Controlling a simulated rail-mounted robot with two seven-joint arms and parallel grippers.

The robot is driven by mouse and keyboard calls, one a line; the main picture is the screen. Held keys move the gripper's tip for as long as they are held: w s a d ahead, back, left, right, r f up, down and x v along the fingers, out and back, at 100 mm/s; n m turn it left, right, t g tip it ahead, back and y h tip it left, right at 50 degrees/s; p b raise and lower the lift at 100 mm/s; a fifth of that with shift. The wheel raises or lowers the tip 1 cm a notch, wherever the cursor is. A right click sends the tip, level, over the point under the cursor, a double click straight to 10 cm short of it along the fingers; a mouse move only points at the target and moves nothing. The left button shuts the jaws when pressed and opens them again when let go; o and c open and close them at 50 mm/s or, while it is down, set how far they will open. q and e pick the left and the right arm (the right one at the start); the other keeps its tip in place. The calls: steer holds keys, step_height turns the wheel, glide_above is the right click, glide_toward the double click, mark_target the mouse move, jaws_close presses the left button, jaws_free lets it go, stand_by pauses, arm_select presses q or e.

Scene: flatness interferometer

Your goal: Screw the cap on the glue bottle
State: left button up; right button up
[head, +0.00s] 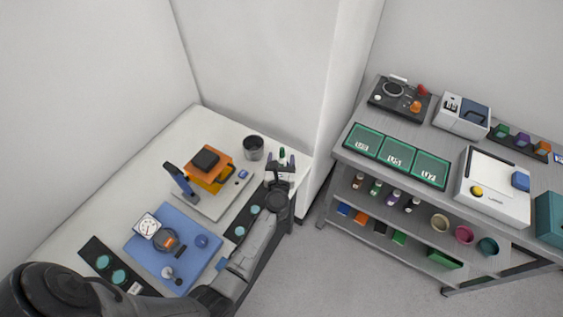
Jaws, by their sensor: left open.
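My left gripper (281,162) is over the back right corner of the white table (228,123), with its fingers apart. A small, dark green upright thing (282,153) shows between or just beyond the fingertips. It may be the glue bottle or its cap, but it is too small to tell, and I cannot tell whether the fingers touch it. Several small bottles, among them a green one (376,187) and a purple one (394,197), stand on the shelf of the grey bench. I cannot tell whether one is the glue bottle. My right gripper is not in view.
A dark cup (253,148) stands left of my gripper. The grey bench (335,153) stands to the right, across a floor gap.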

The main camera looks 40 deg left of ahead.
mark_target(282, 163)
arm_select(q)
steer(key=shift+n, duration=0.3)
step_height(282, 163, down, 9)
steer(key=b, duration=0.7)
steer(key=shift+r+b, duration=0.2)
steer(key=shift+b, duration=0.15)
steer(key=shift+w+a+r, duration=0.25)
steer(key=shift+w, duration=0.05)
steer(key=shift+w+a+r, duration=0.1)
steer(key=shift+w+a, duration=0.05)
steer(key=shift+w, duration=0.15)
steer(key=shift+b+x, duration=0.55)
steer(key=shift+x, duration=2.55)
